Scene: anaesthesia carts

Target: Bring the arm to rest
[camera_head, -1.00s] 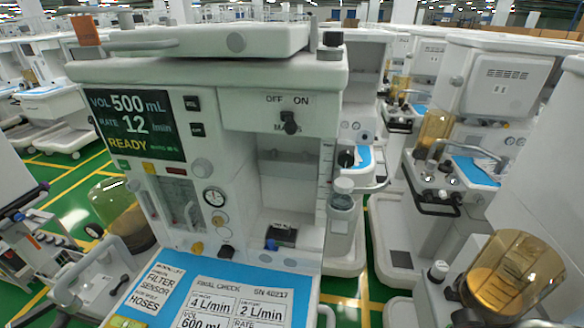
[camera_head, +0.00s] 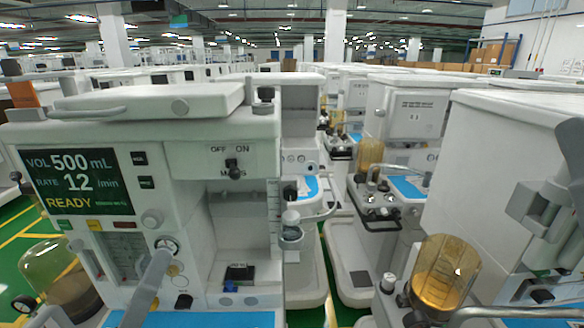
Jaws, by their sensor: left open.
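My left gripper (camera_head: 150,280) shows at the lower left as a pale grey rod-like shape pointing up, in front of the nearest white anaesthesia cart. It is open, and nothing shows held in it; its two fingers are hard to make out separately. The cart's dark screen (camera_head: 75,180) reads VOL 500 mL, RATE 12 and READY. A black switch (camera_head: 233,170) sits below the OFF and ON labels.
An amber canister (camera_head: 440,272) stands at the lower right. A smoky bellows dome (camera_head: 55,270) is at the lower left.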

